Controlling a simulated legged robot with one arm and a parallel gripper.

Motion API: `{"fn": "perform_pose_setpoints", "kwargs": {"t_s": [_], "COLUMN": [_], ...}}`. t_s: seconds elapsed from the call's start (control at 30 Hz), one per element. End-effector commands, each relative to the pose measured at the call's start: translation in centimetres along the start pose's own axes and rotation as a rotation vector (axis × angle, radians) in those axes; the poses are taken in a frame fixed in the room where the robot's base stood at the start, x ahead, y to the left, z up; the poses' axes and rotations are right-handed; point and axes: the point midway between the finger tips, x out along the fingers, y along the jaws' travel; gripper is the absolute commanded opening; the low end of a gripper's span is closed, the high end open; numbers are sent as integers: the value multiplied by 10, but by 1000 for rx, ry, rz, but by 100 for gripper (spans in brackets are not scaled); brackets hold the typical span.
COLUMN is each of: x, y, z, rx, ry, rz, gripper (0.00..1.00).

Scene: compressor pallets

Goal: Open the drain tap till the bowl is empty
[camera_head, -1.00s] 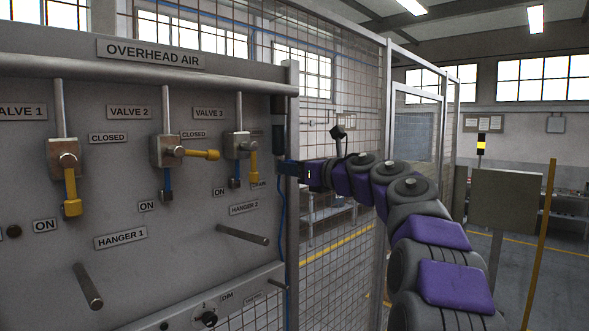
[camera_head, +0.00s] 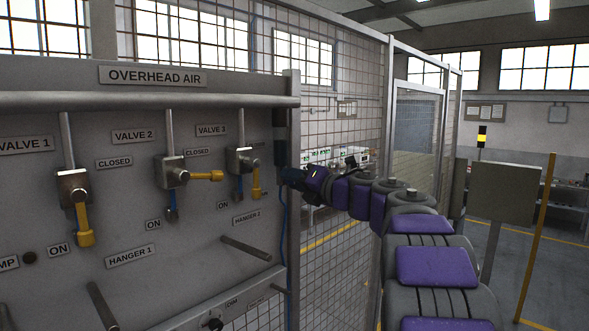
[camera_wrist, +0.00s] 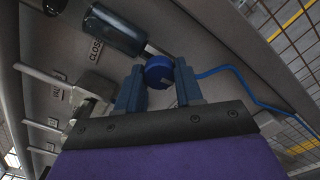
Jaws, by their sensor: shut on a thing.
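The drain tap is a round blue knob (camera_wrist: 159,72) in the wrist view, just below the end of the bowl. The bowl (camera_wrist: 114,32) is a dark blue-grey, see-through cylinder. I cannot tell whether any liquid is in it. My gripper (camera_wrist: 159,88) has one blue finger on each side of the knob and is shut on it. In the head view my gripper (camera_head: 287,176) is at the right edge of the panel, under a dark upright cylinder (camera_head: 280,137). The knob cannot be made out there.
A blue hose (camera_wrist: 232,70) runs right from beside the tap. The grey panel (camera_head: 130,215) carries yellow-handled valves, with valve 3 (camera_head: 243,162) nearest my gripper. A peg (camera_head: 246,248) sticks out below. A mesh fence (camera_head: 335,120) stands behind my arm.

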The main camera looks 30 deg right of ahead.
Motion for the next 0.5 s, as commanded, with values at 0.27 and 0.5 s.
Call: {"fn": "perform_pose_setpoints", "kwargs": {"t_s": [0.27, 0.5], "x": [0, 0], "y": [2, 2], "z": [3, 3], "rx": [265, 479], "ry": [0, -1], "rz": [-8, -7], "gripper": [5, 5]}}
